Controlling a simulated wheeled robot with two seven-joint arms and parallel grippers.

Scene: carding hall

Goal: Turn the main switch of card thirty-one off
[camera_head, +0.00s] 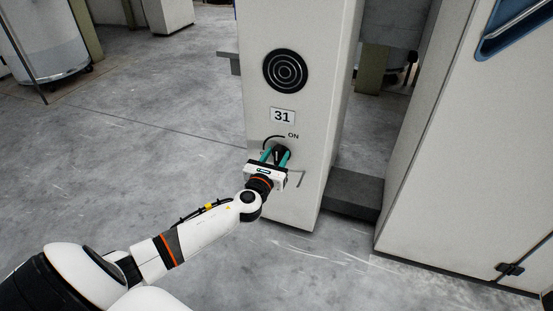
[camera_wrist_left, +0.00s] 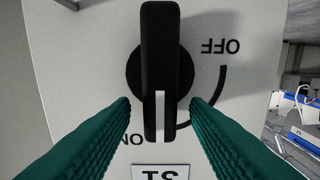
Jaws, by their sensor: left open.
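The main switch (camera_head: 282,153) is a black rotary knob on the pale post of card thirty-one, below the number plate "31" (camera_head: 283,116). In the left wrist view, which is upside down, its black bar handle (camera_wrist_left: 160,50) stands upright in the picture. The handle's white mark points down toward the plate, beside the ON lettering. OFF (camera_wrist_left: 220,46) is at the upper right, past a dark arc. My left gripper (camera_wrist_left: 160,103) is open, its teal fingers on either side of the handle with visible gaps. It also shows at the knob in the head view (camera_head: 275,155). My right gripper is not in view.
A black round grille (camera_head: 286,71) is above the number plate. A large pale cabinet (camera_head: 460,150) stands at the right, with a dark low block (camera_head: 352,194) between it and the post.

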